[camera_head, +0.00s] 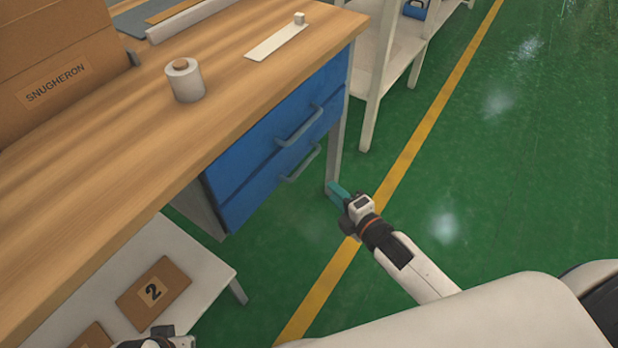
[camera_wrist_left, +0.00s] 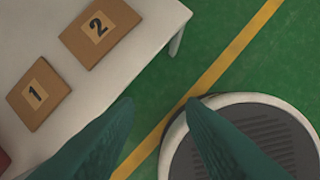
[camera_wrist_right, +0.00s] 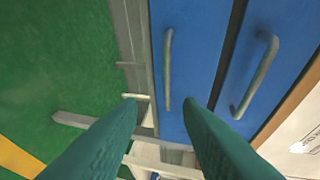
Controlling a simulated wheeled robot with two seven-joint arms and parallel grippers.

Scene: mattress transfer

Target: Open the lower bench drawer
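The lower bench drawer (camera_head: 262,192) is blue and looks closed, under a similar upper drawer (camera_head: 260,150). Its grey bar handle (camera_head: 301,164) also shows in the right wrist view (camera_wrist_right: 168,70), upright and beyond the gap between my right fingertips. My right gripper (camera_head: 337,192) has teal fingers and is in front of the drawer, right of and below the handle in the head view. In the right wrist view its fingers (camera_wrist_right: 160,106) are apart with nothing between them. My left gripper's teal fingers (camera_wrist_left: 160,102) are apart and empty in the left wrist view.
The wooden bench top (camera_head: 110,165) carries a white roll (camera_head: 185,80) and a cardboard box (camera_head: 60,65). A low white table (camera_head: 205,262) with numbered brown plates stands at the lower left. A white shelf (camera_head: 375,75) stands behind. Green floor (camera_head: 500,170) is clear at right.

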